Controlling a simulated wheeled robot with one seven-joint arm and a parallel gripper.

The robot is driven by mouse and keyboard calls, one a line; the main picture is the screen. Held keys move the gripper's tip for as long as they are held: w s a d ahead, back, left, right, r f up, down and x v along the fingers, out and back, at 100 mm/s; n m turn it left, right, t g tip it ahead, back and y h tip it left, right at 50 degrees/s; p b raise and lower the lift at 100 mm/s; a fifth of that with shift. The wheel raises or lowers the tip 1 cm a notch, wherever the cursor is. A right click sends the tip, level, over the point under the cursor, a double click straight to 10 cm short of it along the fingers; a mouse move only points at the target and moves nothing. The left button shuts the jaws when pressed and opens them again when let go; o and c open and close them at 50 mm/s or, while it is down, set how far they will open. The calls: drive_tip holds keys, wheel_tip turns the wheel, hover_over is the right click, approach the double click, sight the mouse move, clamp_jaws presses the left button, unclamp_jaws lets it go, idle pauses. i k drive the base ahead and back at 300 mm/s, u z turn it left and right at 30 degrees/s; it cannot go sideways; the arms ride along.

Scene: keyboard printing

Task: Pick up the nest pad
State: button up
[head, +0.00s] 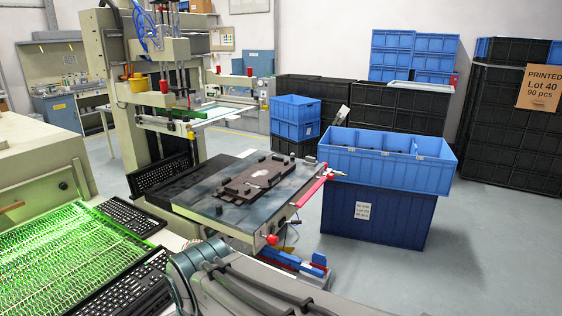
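The nest pad appears to be the dark brown plate (242,186) lying flat on the grey table (222,211) of the printing machine. It has raised dark blocks on it and a pale patch near its middle. Part of my arm crosses the bottom of the head view, in front of the machine table. My gripper is not in view, so its opening and anything in it cannot be seen.
A red lever (312,192) runs along the table's right edge. An open blue crate (388,178) stands to the right on another blue crate. Black keyboards (122,291) lie beside a green-lit conveyor (62,257) at left. Grey floor (490,255) is clear at right.

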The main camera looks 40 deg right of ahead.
sight(310, 160)
drive_tip(key=z, duration=1.55)
drive_tip(key=k, duration=0.45)
drive_tip(key=z, duration=0.4)
drive_tip(key=i, duration=0.55)
drive_tip(key=z, duration=0.5)
drive_tip(key=i, duration=3.15)
drive_tip(key=u, duration=0.95)
drive_tip(key=i, duration=0.95)
drive_tip(key=u, duration=1)
